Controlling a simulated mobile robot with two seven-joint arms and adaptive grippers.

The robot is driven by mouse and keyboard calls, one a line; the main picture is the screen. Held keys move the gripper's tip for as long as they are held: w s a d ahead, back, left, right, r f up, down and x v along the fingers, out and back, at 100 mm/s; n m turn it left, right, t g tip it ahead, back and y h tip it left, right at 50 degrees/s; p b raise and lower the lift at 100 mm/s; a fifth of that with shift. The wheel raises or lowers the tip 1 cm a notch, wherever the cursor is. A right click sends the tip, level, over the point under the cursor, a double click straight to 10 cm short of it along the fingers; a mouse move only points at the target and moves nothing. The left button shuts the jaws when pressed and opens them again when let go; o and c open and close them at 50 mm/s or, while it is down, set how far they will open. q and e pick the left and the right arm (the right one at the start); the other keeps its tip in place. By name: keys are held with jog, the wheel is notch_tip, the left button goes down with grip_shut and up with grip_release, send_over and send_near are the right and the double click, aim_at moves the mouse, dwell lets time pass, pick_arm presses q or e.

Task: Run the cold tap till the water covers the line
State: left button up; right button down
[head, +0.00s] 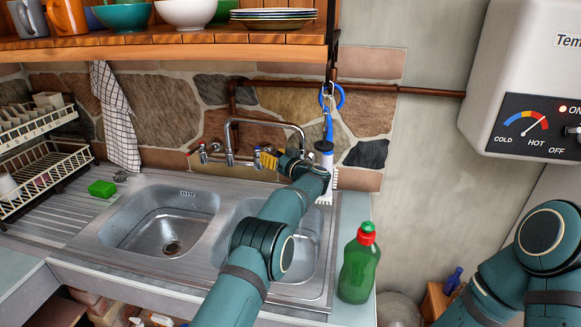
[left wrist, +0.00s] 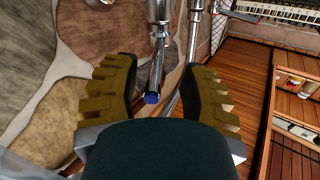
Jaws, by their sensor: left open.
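The chrome mixer tap (head: 229,150) stands on the wall behind the sink, with a red-tipped lever (head: 191,153) on its left. In the left wrist view the blue-tipped lever (left wrist: 152,97) hangs between my open fingers, with no clear contact. My left gripper (head: 268,158) is at the tap's right side, its yellow-brown pads apart; it also shows in the left wrist view (left wrist: 163,92). My arm hides part of the right basin (head: 308,240). No water stream shows, and I cannot make out a fill line. My right gripper is out of view.
The left basin (head: 130,232) looks empty. A green bottle (head: 360,268) stands at the counter's right, with a brush (head: 325,160) hanging behind. A dish rack (head: 45,165) and green sponge (head: 102,188) are left. A shelf (head: 200,50) of crockery overhangs the back.

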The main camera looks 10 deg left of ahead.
pick_arm(q)
jog(key=v, duration=0.9)
jog(key=shift+s, duration=0.15)
dwell(7.0)
